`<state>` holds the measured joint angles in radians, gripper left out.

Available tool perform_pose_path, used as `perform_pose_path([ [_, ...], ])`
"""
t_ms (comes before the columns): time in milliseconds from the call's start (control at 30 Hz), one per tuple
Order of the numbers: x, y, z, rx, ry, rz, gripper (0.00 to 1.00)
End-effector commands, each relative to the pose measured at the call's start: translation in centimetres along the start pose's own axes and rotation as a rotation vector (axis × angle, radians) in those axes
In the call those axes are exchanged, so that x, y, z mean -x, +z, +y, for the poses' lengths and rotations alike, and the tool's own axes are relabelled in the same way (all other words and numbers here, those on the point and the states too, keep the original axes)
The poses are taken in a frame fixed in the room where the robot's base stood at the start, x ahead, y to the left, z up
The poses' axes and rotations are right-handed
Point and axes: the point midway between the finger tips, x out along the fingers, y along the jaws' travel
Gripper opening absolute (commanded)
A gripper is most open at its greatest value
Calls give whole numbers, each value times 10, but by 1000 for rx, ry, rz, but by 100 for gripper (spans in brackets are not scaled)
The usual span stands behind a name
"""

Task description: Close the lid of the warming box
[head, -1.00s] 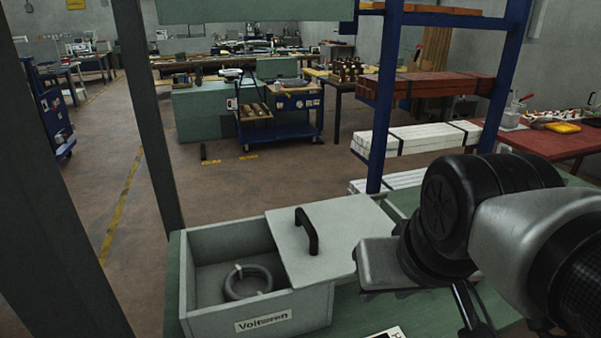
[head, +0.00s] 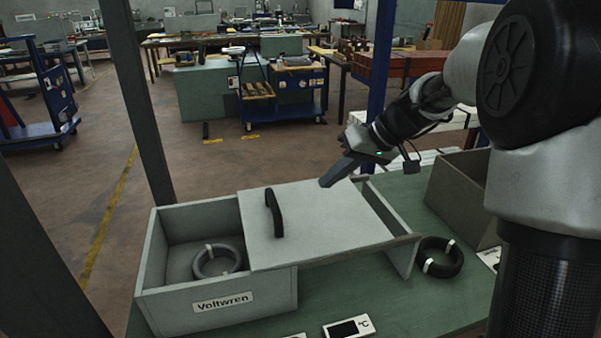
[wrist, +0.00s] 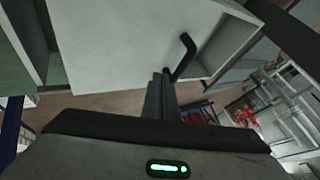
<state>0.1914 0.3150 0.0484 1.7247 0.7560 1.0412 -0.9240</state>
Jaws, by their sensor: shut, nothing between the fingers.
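The warming box (head: 165,305) is a grey open-topped box with a "Voltwren" label, on a green bench. Its flat lid (head: 325,240) with a black handle (head: 274,212) lies over the right part and juts past the right side, leaving the left part open. A grey ring-shaped coil (head: 203,262) with white ties lies inside. My gripper (head: 326,181) is shut and empty, above the far edge of the lid, to the right of the handle. In the wrist view the shut fingers (wrist: 160,77) appear close to the handle (wrist: 183,58); contact cannot be told.
A black coil (head: 457,262) lies on the bench (head: 400,302) right of the box, near a second grey box (head: 455,200). A small display showing °C (head: 348,328) is at the front. A dark upright post (head: 148,110) stands behind the box.

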Motion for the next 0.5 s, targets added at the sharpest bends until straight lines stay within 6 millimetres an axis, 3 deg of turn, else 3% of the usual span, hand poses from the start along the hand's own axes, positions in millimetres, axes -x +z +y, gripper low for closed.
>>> perform_pose_path([
  [267, -26, -7, 5, 10, -25, 10, 0],
  [500, -75, -6, 4, 8, -25, 7, 0],
])
